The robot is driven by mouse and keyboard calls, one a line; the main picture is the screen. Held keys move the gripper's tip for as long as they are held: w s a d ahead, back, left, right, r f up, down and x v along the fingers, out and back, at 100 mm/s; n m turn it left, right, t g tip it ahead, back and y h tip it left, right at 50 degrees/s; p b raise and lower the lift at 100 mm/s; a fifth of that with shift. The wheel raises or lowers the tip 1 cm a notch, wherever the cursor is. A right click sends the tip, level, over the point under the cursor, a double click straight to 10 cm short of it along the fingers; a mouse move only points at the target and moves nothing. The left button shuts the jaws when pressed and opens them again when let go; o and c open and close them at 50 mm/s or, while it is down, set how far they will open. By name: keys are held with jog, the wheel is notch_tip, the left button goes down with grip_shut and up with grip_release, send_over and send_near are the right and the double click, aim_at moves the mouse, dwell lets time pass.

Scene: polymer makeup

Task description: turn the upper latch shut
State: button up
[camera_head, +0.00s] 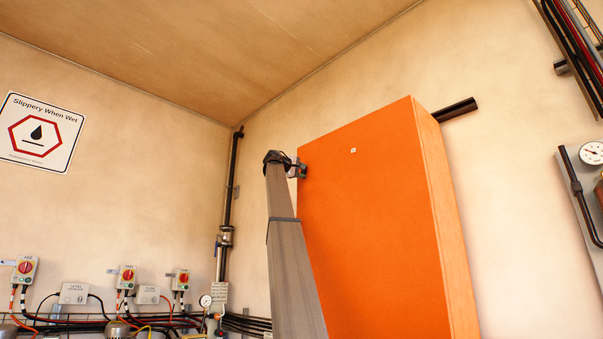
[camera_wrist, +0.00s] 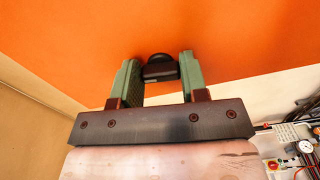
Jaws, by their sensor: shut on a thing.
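The orange cabinet (camera_head: 370,220) stands against the wall, and its front panel fills the top of the wrist view (camera_wrist: 230,35). A small black latch (camera_wrist: 160,71) sticks out from the orange panel in the wrist view. The two green fingers of my gripper (camera_wrist: 158,62) are on either side of it, shut on it. In the head view my gripper (camera_head: 298,168) is at the cabinet's upper left edge. The latch cannot be made out there, and my arm covers part of the cabinet's left side.
A dark vertical pipe (camera_head: 232,180) runs up the wall corner to the left of the cabinet. A dark pipe stub (camera_head: 458,109) juts out at its upper right. Switch boxes (camera_head: 127,278) and cables line the lower left wall.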

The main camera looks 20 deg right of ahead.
jog(key=shift+n, duration=0.9)
jog(key=o, duration=0.9)
